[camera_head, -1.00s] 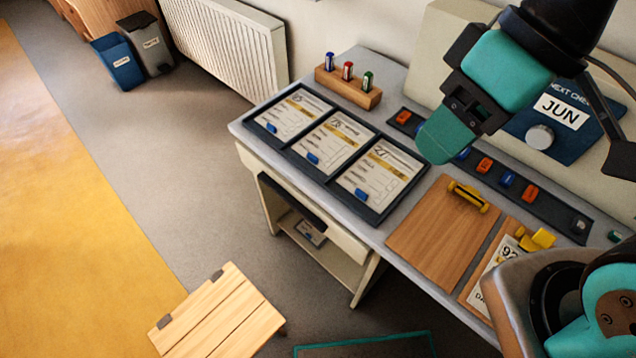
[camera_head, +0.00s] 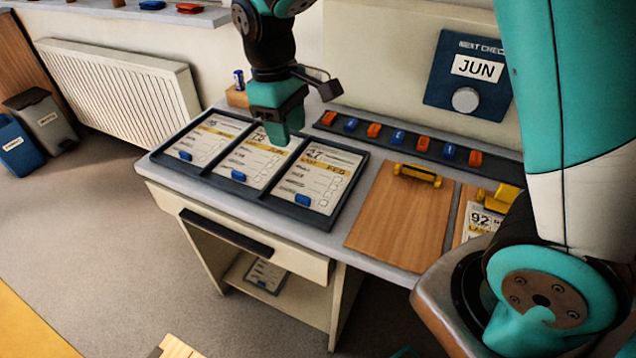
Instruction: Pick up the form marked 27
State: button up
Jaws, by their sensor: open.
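The form marked 27 (camera_head: 316,180) lies flat in the right compartment of the dark three-part tray (camera_head: 263,199) on the desk. It is a white sheet with a yellow band and a blue tab (camera_head: 302,199) near its lower left. My gripper (camera_head: 283,138) is open and empty, with its teal fingers above the tray's back edge, over the top of the middle form (camera_head: 252,164). It is up and left of the form marked 27. The fingers hide part of the middle form's number. Another form (camera_head: 205,140) lies in the left compartment.
Two clipboards with yellow clips lie right of the tray; the left one (camera_head: 397,215) is bare, the right one holds a sheet (camera_head: 480,220) marked 92. A dark strip with red and blue pieces (camera_head: 420,145) runs along the back. A JUN panel (camera_head: 467,75) stands behind.

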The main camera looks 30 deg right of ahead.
send_over(300, 195)
jog(key=w, duration=0.1)
notch_tip(300, 195, down, 10)
jog(key=shift+r, duration=0.2)
jog(key=shift+s+f, duration=0.25)
jog(key=shift+f, duration=1.15)
jog(key=shift+s+f, duration=0.2)
jog(key=shift+f, duration=1.15)
jog(key=shift+c, duration=0.4)
grip_shut()
